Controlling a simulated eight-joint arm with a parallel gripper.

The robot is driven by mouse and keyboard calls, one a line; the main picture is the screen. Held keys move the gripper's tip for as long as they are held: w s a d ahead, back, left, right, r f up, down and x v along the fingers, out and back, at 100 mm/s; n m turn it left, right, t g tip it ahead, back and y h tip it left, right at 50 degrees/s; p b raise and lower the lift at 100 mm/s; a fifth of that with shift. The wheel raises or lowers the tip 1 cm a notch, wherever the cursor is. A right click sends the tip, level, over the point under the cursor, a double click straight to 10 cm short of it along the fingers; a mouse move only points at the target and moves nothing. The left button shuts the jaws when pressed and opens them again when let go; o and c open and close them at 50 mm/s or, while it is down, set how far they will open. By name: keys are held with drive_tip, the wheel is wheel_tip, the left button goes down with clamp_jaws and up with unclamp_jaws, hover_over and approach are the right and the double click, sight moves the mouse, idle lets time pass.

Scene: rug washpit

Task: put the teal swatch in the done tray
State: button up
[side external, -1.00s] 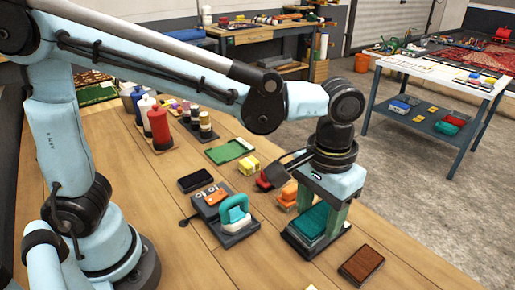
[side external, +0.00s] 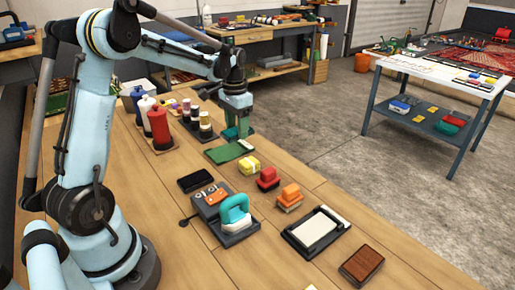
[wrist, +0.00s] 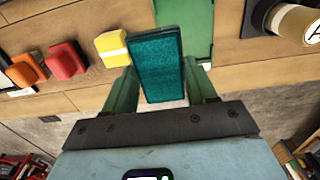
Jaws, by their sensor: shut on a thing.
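The teal swatch (wrist: 160,66) is a flat dark-teal rectangle held between the two green fingers of my gripper (wrist: 160,88) in the wrist view. In the side view my gripper (side external: 237,128) is shut on it near the far end of the flat green tray (side external: 229,151). The swatch (side external: 231,133) is small and partly hidden by the fingers there. The green tray also shows behind the swatch in the wrist view (wrist: 190,30). I cannot read a label on it, and I cannot tell how high the swatch is above it.
A black tray with a white pad (side external: 318,228) stands front right, a brown block (side external: 361,264) beside it. Orange (side external: 290,196), red (side external: 267,179) and yellow (side external: 249,164) blocks stand in a row. Spools (side external: 199,125) and a red bottle (side external: 158,128) stand left of the green tray.

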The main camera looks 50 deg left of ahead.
sight(227, 152)
drive_tip(key=shift+s+a+f, duration=0.25)
drive_tip(key=shift+a+f, duration=0.45)
drive_tip(key=shift+f, duration=0.35)
drive_tip(key=shift+s+a+f, duration=0.25)
drive_tip(key=shift+a+f, duration=0.5)
drive_tip(key=shift+f, duration=0.35)
drive_tip(key=shift+s+a+f, duration=0.25)
drive_tip(key=shift+a+f, duration=0.45)
drive_tip(key=shift+f, duration=0.35)
drive_tip(key=shift+f, duration=0.5)
drive_tip(key=o, duration=1.4)
wheel_tip(227, 152, up, 7)
